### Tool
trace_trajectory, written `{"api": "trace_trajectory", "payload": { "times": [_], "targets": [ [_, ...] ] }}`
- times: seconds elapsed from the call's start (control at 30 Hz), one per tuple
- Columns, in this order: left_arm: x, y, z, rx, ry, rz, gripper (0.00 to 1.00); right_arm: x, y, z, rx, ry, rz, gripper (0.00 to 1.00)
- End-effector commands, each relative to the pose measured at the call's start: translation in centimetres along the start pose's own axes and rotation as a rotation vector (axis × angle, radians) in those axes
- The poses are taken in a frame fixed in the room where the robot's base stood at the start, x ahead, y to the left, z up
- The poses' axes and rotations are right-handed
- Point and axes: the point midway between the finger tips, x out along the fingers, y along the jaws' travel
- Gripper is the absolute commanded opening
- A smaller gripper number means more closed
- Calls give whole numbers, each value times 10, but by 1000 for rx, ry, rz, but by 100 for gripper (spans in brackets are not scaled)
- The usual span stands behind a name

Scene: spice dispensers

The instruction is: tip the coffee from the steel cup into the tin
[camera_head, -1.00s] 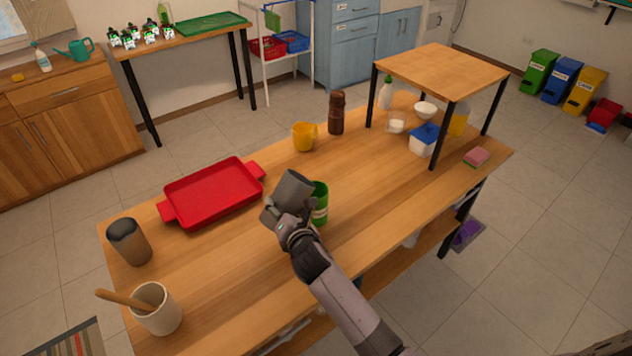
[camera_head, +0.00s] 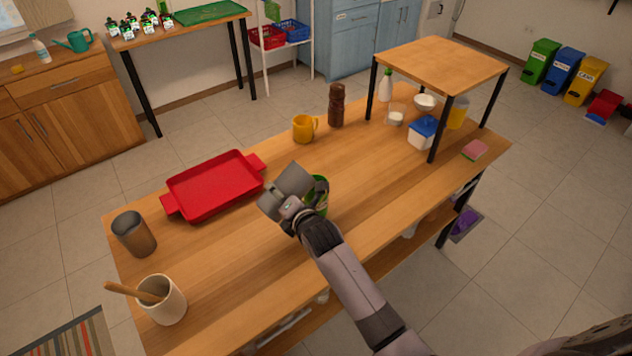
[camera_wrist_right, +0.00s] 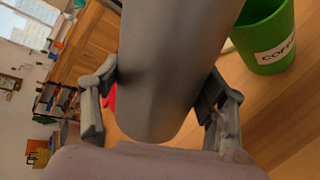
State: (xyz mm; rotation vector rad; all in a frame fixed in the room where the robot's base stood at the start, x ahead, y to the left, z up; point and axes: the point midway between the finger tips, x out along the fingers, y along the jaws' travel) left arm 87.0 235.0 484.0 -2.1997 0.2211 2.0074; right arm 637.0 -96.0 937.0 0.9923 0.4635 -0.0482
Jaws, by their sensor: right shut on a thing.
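My right gripper (camera_head: 291,211) is shut on the grey steel cup (camera_head: 285,190) and holds it above the middle of the table. The cup is tilted well over, with its upper end toward the green tin (camera_head: 321,186). The tin stands upright just right of the cup and is partly hidden by the cup and gripper. In the right wrist view the cup (camera_wrist_right: 170,70) sits between both fingers (camera_wrist_right: 155,108), and the tin (camera_wrist_right: 268,38) with its coffee label is at the upper right. The cup's inside and any coffee are hidden. My left gripper is not in view.
A red tray (camera_head: 214,187) lies left of the cup. Another metal tumbler (camera_head: 133,234) and a crock with a wooden spoon (camera_head: 163,300) stand at the left end.

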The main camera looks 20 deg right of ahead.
Motion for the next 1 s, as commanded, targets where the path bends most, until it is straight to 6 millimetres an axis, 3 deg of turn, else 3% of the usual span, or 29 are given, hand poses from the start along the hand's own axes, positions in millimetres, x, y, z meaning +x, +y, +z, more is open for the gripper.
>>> {"api": "trace_trajectory", "payload": {
  "times": [1.0],
  "targets": [
    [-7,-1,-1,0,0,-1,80,-6,12,8,126,59,3,33]
  ]
}}
